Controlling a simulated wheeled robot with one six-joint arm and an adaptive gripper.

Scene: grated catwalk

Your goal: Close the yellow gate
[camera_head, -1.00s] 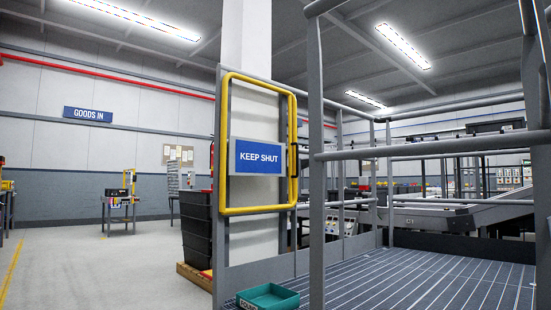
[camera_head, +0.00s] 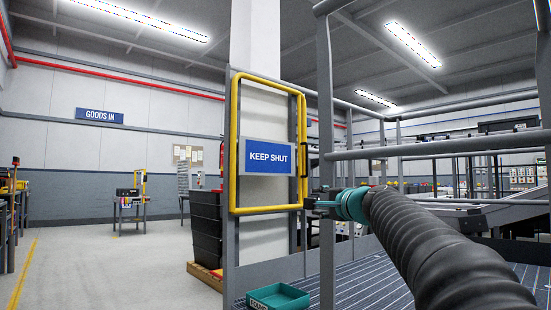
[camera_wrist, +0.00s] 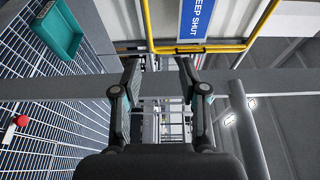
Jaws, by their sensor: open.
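The yellow gate (camera_head: 235,140) is a tubular yellow frame with a blue KEEP SHUT sign (camera_head: 269,157), standing upright beside grey posts in the head view. A dark fitting shows on its right upright. I cannot tell how far its frame is from the latch side. My gripper (camera_head: 313,203) reaches in from the right, near the gate's lower right corner. In the wrist view my gripper (camera_wrist: 158,64) has its fingers apart, with nothing held between them.
A grey post (camera_head: 326,120) and rails stand close to my arm; a grey rail (camera_wrist: 270,80) crosses the wrist view. A teal tray (camera_head: 277,297) lies at the gate's foot, near the grated floor (camera_head: 350,280). Black crates (camera_head: 207,225) stand left. Open concrete floor lies further left.

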